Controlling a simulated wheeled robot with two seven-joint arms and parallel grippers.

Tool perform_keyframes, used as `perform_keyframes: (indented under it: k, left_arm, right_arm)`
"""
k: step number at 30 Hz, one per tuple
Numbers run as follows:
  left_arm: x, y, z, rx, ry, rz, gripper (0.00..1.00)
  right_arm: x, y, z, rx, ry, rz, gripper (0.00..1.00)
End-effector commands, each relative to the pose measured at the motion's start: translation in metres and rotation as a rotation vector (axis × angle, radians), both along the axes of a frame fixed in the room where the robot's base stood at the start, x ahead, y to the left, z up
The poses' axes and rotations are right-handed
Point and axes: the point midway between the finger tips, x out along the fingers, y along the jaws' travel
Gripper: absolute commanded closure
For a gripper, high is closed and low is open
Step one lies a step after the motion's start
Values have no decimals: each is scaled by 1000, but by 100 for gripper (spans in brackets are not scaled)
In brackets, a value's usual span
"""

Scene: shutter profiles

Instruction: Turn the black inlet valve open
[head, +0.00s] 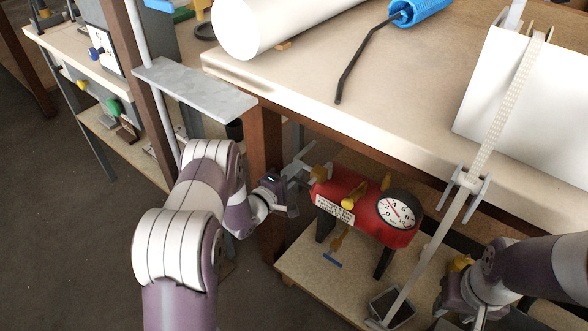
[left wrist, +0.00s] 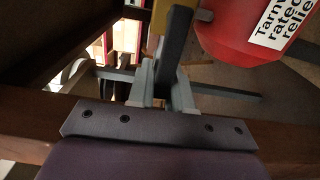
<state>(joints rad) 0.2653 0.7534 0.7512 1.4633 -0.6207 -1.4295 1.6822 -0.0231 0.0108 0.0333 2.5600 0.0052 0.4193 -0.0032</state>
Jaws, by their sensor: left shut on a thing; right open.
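The red tank (head: 365,205) lies on the low shelf under the bench, with a white label and a round gauge (head: 398,211). A brass fitting (head: 320,173) sticks out at its left end, beside my left gripper (head: 293,180). In the left wrist view the left fingers (left wrist: 167,88) are shut on a dark lever (left wrist: 176,45), seemingly the black inlet valve's handle. The tank's red end (left wrist: 235,30) is close to its right. My right gripper (head: 450,293) is at the lower right, right of the tank; its fingers are hard to make out, and it appears open and empty.
A pale strap (head: 450,215) hangs down past the tank's right side to a dark box (head: 392,303). The wooden bench leg (head: 263,145) and bench edge (head: 330,130) are close to my left arm.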

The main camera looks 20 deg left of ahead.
Motion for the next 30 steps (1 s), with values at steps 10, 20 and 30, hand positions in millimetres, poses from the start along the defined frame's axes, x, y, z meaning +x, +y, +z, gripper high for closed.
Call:
perform_keyframes:
  k: [10,20,30]
  left_arm:
    - [-1,0,-2,-5,6,0,100]
    - [0,0,-1,-4,4,0,60]
    - [-43,17,4,-5,7,4,60]
  right_arm:
    - [0,0,0,0,0,0,57]
    - [0,0,0,0,0,0,57]
    - [0,0,22,0,0,0,57]
